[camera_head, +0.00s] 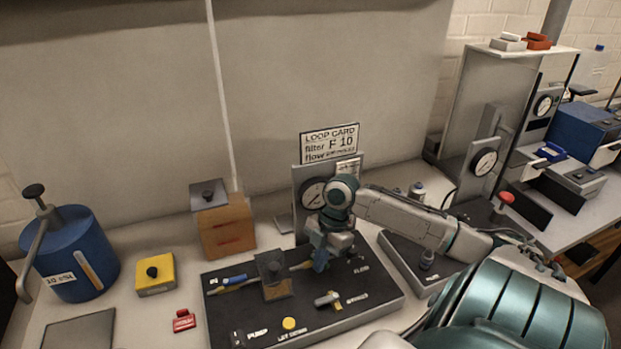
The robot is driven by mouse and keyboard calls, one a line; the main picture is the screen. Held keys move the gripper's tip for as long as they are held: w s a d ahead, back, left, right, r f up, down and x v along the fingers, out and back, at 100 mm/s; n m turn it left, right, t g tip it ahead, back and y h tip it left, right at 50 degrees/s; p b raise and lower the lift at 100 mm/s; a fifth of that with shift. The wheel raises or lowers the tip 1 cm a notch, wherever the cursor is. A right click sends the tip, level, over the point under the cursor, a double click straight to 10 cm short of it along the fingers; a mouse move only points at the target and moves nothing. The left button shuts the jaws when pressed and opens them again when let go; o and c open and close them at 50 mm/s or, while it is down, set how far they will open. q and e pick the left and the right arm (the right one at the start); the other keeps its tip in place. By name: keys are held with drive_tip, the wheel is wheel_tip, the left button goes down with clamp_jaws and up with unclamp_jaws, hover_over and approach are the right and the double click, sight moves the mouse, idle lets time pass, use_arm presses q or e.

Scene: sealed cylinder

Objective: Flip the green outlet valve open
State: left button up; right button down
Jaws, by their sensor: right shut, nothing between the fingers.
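My right gripper (320,262) is low over the back middle of the dark control panel (375,312), in front of the gauge. Its fingers are shut with nothing between them. I cannot make out a green valve handle; the gripper and wrist cover part of the panel there. A pale lever piece (300,266) shows just left of the fingertips; I cannot tell whether they touch it. A yellow-tipped valve lever (328,299) sits in front of the gripper. My left gripper is not in view.
A yellow button (289,323) is at the front. An orange-brown block (226,230), a yellow box (155,274) and a blue tank (75,255) stand left. A sign (329,143) stands behind.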

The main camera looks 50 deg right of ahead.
drive_tip(key=shift+d+n+g, duration=0.3)
drive_tip(key=shift+d+n, duration=0.2)
drive_tip(key=shift+n, duration=0.3)
drive_tip(key=shift+d, duration=0.6)
drive_tip(key=shift+w+a+b, duration=0.55)
drive_tip(key=shift+w+b, duration=0.05)
drive_tip(key=shift+b, duration=0.05)
